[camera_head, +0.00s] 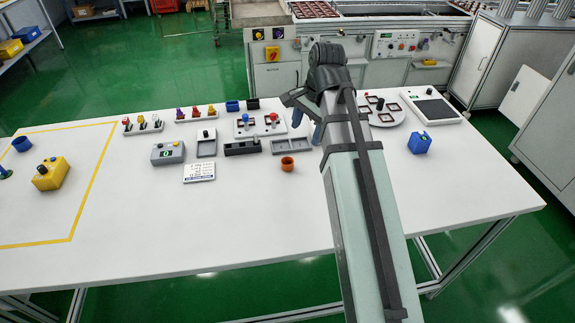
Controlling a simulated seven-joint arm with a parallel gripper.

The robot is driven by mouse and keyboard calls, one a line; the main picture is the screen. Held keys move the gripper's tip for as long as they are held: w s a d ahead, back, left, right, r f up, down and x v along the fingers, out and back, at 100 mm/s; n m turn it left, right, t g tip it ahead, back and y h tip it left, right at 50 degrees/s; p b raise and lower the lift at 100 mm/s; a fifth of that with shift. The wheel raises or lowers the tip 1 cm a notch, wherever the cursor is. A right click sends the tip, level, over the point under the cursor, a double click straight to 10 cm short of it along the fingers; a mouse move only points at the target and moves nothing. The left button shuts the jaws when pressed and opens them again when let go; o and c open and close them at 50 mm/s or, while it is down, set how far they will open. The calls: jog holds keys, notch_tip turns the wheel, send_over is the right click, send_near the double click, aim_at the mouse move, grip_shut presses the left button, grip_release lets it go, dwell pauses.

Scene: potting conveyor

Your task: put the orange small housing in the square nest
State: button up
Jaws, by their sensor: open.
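The orange small housing (288,164) is a short round cup standing upright on the white table, just left of my arm. My gripper (302,116) is open, above the table and farther back than the orange housing, apart from it. Nothing shows between its fingers. Behind the orange housing lies a grey tray with recesses (292,146). To its left are a dark block with hollows (243,148) and a grey tray (206,144) with a dark knob at its back. I cannot tell which of these has the square nest.
A grey box (168,153) and a white label card (199,173) lie left. A blue box (419,143) and a round plate (381,111) stand right of my arm. A yellow box (50,174) is far left. The front table is clear.

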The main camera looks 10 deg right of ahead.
aim_at(289, 158)
jog(key=shift+w+a+f+m+y, duration=0.15)
jog(key=shift+w+a+f+m, duration=0.45)
jog(key=shift+f+m, duration=1.65)
jog(key=shift+w+a+f+m+y, duration=0.1)
jog(key=shift+w+a+f+m, duration=0.15)
jog(key=shift+a+f+m, duration=1.3)
jog(key=shift+w+a+f+m+y, duration=0.15)
jog(key=shift+w+f+m, duration=0.3)
jog(key=shift+f+m, duration=2.4)
jog(key=shift+r, duration=0.1)
jog(key=shift+c, duration=0.2)
jog(key=c, duration=1.2)
jog(key=shift+o, duration=0.2)
jog(key=w+a+v, duration=0.1)
jog(key=a+v, duration=0.1)
jog(key=v, duration=0.7)
jog(key=shift+r+t, duration=0.3)
jog(key=shift+r, duration=0.3)
